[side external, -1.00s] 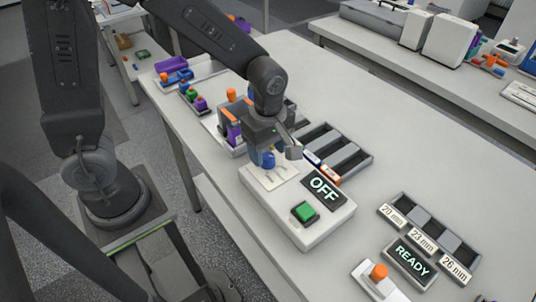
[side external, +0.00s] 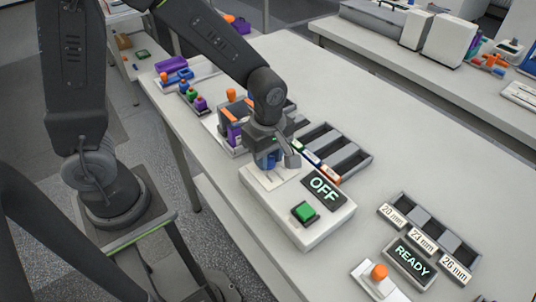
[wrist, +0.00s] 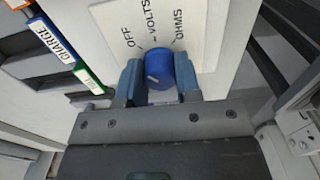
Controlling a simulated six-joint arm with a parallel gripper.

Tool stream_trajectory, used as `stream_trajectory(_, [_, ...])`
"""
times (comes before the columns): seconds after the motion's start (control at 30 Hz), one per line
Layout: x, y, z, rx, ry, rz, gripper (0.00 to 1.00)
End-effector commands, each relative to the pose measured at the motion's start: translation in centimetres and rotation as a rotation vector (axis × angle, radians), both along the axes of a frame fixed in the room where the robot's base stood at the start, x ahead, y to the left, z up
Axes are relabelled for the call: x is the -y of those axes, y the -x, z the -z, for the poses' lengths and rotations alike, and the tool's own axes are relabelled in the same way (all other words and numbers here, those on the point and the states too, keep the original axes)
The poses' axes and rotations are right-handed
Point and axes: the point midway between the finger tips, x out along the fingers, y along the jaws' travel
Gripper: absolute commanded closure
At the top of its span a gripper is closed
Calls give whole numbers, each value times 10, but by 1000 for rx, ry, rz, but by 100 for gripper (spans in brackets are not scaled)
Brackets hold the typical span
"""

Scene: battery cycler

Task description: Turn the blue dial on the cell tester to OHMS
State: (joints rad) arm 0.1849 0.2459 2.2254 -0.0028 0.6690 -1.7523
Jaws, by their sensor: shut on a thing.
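The cell tester (side external: 296,228) is a white box on the bench with a green button (side external: 305,211) and a dark display (side external: 324,190) reading OFF. Its blue dial (wrist: 158,69) shows in the wrist view, below a white plate (wrist: 190,25) marked OFF, VOLTS and OHMS. The dial's pale pointer mark lies on its left part, toward the OFF side. My gripper (wrist: 160,85) is shut on the dial, with one blue finger on each side. In the side view my gripper (side external: 270,158) is over the tester's far end and mostly hides the dial.
Grey trays (side external: 335,148) with coloured labels stand just behind the tester. A small sorter with a READY display (side external: 411,262) and an orange knob (side external: 379,272) is at the right front. Purple and orange items (side external: 235,130) stand left of my gripper.

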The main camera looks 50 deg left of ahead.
Motion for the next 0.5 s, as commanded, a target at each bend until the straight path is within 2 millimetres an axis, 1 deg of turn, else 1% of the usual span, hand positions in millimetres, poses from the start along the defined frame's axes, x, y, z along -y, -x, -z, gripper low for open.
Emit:
stream_trajectory(0.27, [0, 0, 0, 0, 0, 16, 93])
stream_trajectory(0.5, [0, 0, 0, -1, -2, 118, 93])
